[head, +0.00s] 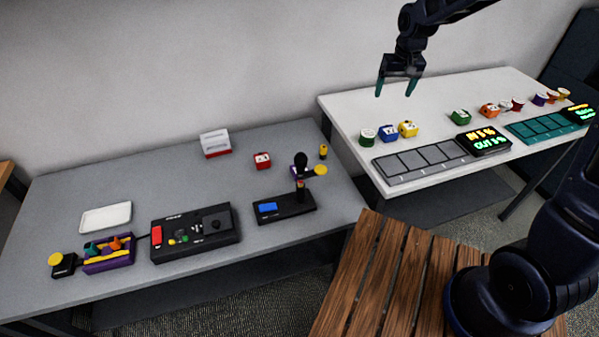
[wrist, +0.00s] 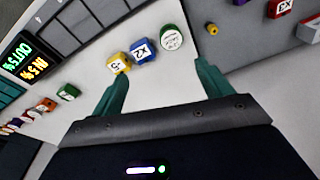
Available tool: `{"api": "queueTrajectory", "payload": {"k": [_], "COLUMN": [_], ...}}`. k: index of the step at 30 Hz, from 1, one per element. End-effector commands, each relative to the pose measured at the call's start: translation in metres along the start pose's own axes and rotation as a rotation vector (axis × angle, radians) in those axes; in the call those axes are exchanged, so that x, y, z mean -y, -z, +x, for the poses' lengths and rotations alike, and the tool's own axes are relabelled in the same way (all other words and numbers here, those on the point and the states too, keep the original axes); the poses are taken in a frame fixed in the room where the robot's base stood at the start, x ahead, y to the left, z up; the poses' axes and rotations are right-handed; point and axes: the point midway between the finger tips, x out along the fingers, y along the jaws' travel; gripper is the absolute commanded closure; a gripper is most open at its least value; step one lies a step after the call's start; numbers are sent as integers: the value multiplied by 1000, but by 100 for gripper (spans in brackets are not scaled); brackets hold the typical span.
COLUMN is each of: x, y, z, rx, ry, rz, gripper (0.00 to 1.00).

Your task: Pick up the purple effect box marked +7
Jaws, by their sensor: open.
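No box with a readable +7 shows in either view. In the head view, a small purple patch (head: 294,171) sits beside the black knob on the grey table, partly hidden; I cannot tell whether it is the box. A small purple piece (head: 540,99) also stands at the far right of the white table, too small to read. My gripper (head: 394,92) is open and empty above the left part of the white table. In the wrist view, my gripper (wrist: 162,72) has the blue X2 box (wrist: 143,50) and yellow -5 box (wrist: 118,62) beyond its fingers.
The white table (head: 350,110) also holds a green-white spool (head: 367,137), a green box (head: 460,117), an orange box (head: 489,110) and a grey panel (head: 420,161). The grey table (head: 130,180) holds a red box (head: 262,160), a black console (head: 195,232) and a purple tray (head: 108,265).

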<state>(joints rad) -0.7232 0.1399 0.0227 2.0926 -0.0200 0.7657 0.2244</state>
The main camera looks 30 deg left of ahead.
Motion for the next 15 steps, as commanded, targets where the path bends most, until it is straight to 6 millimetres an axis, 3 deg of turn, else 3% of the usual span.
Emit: {"api": "queueTrajectory", "payload": {"k": [1, 7, 15], "x": [19, 89, 188], "y": [5, 17, 11], "z": [14, 66, 143], "rx": [14, 51, 100], "ry": [2, 7, 7], "rz": [-24, -98, -199], "gripper": [22, 22, 22]}}
